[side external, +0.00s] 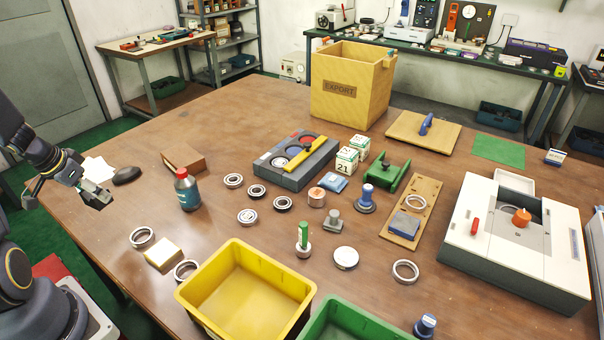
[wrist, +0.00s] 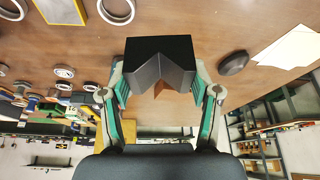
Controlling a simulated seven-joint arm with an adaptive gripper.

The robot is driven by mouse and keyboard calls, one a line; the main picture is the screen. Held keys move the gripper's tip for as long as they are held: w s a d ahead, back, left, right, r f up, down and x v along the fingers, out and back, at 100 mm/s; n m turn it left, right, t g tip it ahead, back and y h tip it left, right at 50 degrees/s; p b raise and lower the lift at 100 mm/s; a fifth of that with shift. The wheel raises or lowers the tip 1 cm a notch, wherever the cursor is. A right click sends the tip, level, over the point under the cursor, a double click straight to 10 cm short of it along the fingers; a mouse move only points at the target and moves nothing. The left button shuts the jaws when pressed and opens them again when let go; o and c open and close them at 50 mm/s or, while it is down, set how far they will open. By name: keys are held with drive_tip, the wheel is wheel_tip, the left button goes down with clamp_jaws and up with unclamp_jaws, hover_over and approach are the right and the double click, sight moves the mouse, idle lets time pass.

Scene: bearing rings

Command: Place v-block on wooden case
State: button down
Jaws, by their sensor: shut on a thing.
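The v-block (wrist: 160,62) is a dark block with a V-shaped notch. In the wrist view it sits between the two fingers of my gripper (wrist: 160,95), which is shut on it. The wooden case (side external: 184,158) is a low brown box on the table, right of the computer mouse, apart from my gripper. In the wrist view only a bit of brown shows behind the notch, mostly hidden by the v-block.
A black mouse (side external: 126,175) and white paper (side external: 98,168) lie between my gripper and the case. A blue-grey bottle (side external: 187,190) with a red cap stands just in front of the case. Several bearing rings, a yellow bin (side external: 203,308) and a large EXPORT box (side external: 352,92) are farther right.

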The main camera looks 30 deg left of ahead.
drive_tip(key=shift+w+a+r+n+y, duration=0.3)
drive_tip(key=shift+a+n, duration=0.3)
drive_tip(key=shift+w+a+r+n+y, duration=0.3)
drive_tip(key=shift+a+n, duration=0.3)
drive_tip(key=w+a+r+n, duration=0.1)
drive_tip(key=w+r+n, duration=0.1)
drive_tip(key=w, duration=0.3)
drive_tip(key=m, duration=0.2)
hover_over(188, 161)
drive_tip(key=s+d, duration=0.1)
drive_tip(key=s, duration=0.1)
wheel_tip(188, 161, down, 7)
drive_tip(key=shift+s+r, duration=0.1)
drive_tip(key=shift+w+a+f, duration=0.1)
drive_tip(key=shift+w+f, duration=0.15)
drive_tip(key=shift+f, duration=0.1)
drive_tip(key=shift+w+f, duration=0.15)
drive_tip(key=shift+f, duration=1.5)
